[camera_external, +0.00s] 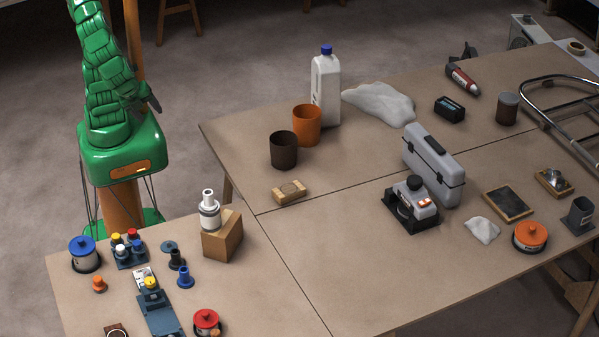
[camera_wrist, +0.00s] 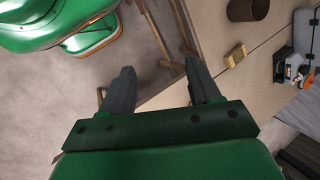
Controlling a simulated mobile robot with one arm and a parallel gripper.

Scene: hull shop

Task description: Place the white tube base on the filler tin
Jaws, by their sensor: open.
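A white cylindrical piece with a dark band and a narrow neck (camera_external: 209,213) stands upright on a wooden block (camera_external: 224,240); it may be the white tube base. Three lidded tins show: blue-lidded (camera_external: 84,255), red-lidded (camera_external: 206,323) and orange-lidded (camera_external: 530,238). I cannot tell which is the filler tin. My gripper (camera_wrist: 163,85) is open and empty, with its two dark fingers spread apart. In the external view my gripper (camera_external: 147,103) is beside my folded green arm, above floor level and away from the tabletops.
The near-left table holds a rack of coloured bottles (camera_external: 129,250), small blue and black pieces and a blue fixture (camera_external: 160,312). The larger table has a dark cup (camera_external: 284,150), orange cup (camera_external: 307,125), white jug (camera_external: 326,90) and grey case (camera_external: 433,165). Its front middle is clear.

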